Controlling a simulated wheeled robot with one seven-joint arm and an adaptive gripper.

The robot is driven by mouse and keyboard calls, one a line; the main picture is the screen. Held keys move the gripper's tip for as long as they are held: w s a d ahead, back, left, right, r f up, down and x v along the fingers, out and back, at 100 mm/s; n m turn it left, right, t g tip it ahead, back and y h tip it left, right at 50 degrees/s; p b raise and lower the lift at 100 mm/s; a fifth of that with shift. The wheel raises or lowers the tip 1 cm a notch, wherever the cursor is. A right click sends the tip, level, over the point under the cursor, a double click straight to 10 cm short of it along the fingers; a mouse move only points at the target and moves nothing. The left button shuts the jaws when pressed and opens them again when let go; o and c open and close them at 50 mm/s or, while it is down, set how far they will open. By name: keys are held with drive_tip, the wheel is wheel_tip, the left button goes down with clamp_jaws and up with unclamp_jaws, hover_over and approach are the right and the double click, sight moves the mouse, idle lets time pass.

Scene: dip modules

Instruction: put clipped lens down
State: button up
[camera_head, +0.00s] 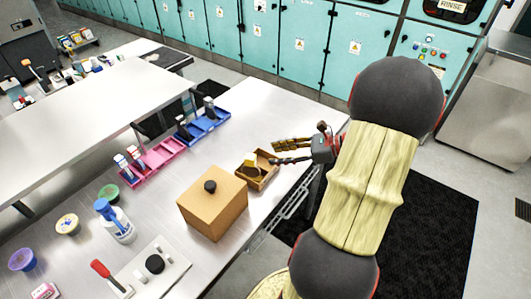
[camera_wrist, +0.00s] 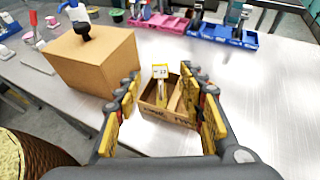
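A small yellow clip-like piece with a pale, marked top (camera_wrist: 160,72) stands in a small open cardboard-brown box (camera_wrist: 158,117); I take it for the clipped lens, but the lens itself cannot be made out. In the head view the yellow piece (camera_head: 250,165) shows in the left part of the box (camera_head: 262,183). My gripper (camera_head: 274,152) is at the box's right side, fingers pointing left toward it. In the wrist view its two yellow-padded fingers are spread wide with a gap between them. The yellow piece appears in that gap, beyond the fingertips, with no finger touching it visibly.
A larger brown box with a black knob (camera_head: 212,208) stands left of the small box. Pink bins (camera_head: 157,163) and blue bins (camera_head: 205,124) lie behind. A blue-topped bottle (camera_head: 116,222) stands further left. The metal table is bare between the bins and small box.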

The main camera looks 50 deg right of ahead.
drive_tip(key=a+r+n+g, duration=0.2)
drive_tip(key=a+n+g, duration=0.2)
drive_tip(key=a+n, duration=0.5)
drive_tip(key=a+r+n+g, duration=0.3)
drive_tip(key=a+n+g, duration=0.15)
drive_tip(key=a, duration=0.75)
drive_tip(key=s+a+r+n+t+h, duration=0.1)
drive_tip(key=s+a+r+n+h, duration=0.2)
drive_tip(key=a+n, duration=0.2)
drive_tip(key=s+a+r+n+t+h, duration=0.1)
drive_tip(key=s+a+r+n+h, duration=0.2)
drive_tip(key=n, duration=0.8)
drive_tip(key=a, duration=0.2)
drive_tip(key=shift+a, duration=0.35)
drive_tip(key=shift+r+n, duration=0.1)
drive_tip(key=shift+n, duration=0.15)
